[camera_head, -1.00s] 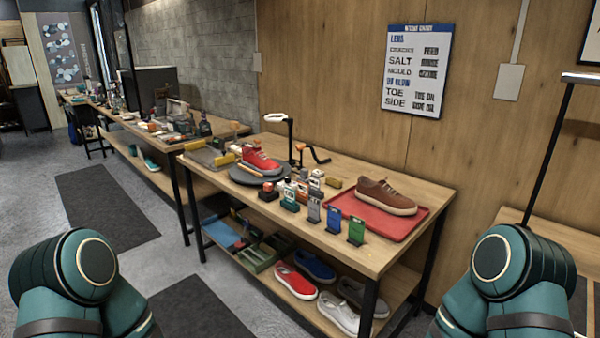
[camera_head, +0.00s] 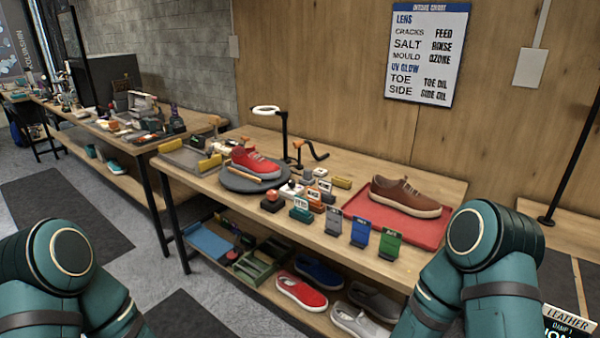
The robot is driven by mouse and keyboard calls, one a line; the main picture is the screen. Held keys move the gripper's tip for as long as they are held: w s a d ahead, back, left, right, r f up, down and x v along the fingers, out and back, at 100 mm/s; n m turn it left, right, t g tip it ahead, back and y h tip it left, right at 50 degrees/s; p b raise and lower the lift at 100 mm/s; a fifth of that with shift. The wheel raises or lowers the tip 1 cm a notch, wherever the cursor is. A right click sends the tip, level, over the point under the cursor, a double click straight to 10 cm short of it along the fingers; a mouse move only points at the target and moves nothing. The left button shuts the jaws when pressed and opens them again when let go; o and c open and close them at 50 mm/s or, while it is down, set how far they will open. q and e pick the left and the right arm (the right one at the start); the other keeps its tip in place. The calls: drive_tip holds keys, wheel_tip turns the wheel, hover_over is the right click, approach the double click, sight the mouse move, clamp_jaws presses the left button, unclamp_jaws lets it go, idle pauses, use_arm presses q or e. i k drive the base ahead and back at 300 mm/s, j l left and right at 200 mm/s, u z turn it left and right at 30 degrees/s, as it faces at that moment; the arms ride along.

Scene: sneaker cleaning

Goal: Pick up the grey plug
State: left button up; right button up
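A small grey upright piece (camera_head: 333,221) stands near the front edge of the wooden workbench (camera_head: 300,245). It is the leftmost of a row with a blue piece (camera_head: 360,231) and a green piece (camera_head: 390,243). I cannot tell for sure whether it is the grey plug. Several other small blocks stand to its left and behind it. Only upper parts of my two arms show, at the lower left and lower right. Both grippers are out of view.
A brown sneaker (camera_head: 403,195) sits on a red tray (camera_head: 368,219) to the right. Several shoes and a green crate (camera_head: 262,266) are on the lower shelf.

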sight(306, 174)
drive_tip(key=i+j, duration=0.25)
drive_tip(key=i+j+z, duration=0.1)
drive_tip(key=j, duration=0.35)
drive_tip(key=i+j, duration=0.3)
drive_tip(key=i+j+z, duration=0.1)
drive_tip(key=i+j, duration=0.15)
drive_tip(key=j, duration=0.15)
drive_tip(key=i+j, duration=0.2)
drive_tip(key=j, duration=0.2)
